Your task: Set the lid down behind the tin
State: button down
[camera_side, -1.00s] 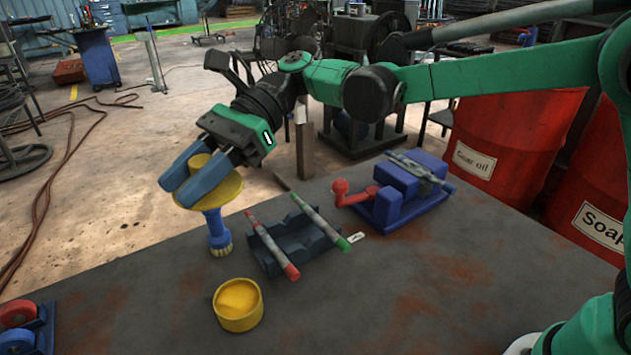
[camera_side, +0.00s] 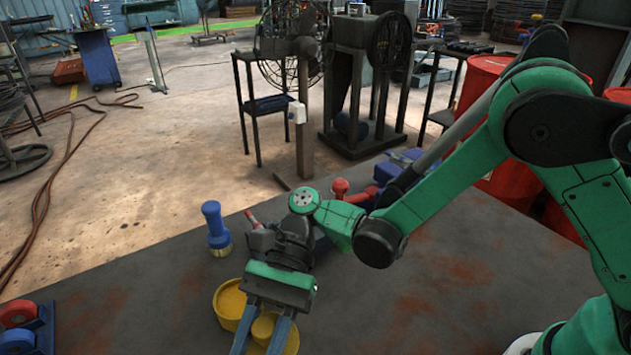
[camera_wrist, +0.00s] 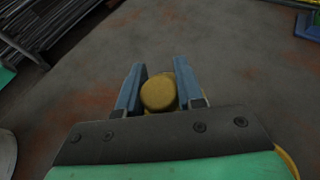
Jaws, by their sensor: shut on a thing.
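My gripper (camera_side: 260,338) is shut on the knob of the yellow lid (camera_side: 291,341), low over the front of the bench. The round knob (camera_wrist: 158,92) shows between the blue fingers (camera_wrist: 159,72) in the wrist view; most of the lid's disc is hidden there. The yellow tin (camera_side: 224,309) stands upright on the bench, just left of and beyond the lid in the side view, partly covered by my gripper. A yellow edge, probably the tin (camera_wrist: 287,161), shows at the lower right of the wrist view. I cannot tell whether the lid touches the bench.
A blue-handled brush (camera_side: 216,228) stands on the bench beyond the tin. A blue rack with rods and a blue vise (camera_side: 392,168) are partly hidden behind my arm. Red and blue rollers (camera_side: 20,328) sit at the left edge. Bare bench (camera_side: 150,290) lies left of the tin.

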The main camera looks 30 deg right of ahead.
jog(key=shift+f, duration=3.35)
jog(key=shift+f, duration=0.2)
jog(key=c, duration=0.5)
grip_release()
jog(key=shift+c, duration=0.2)
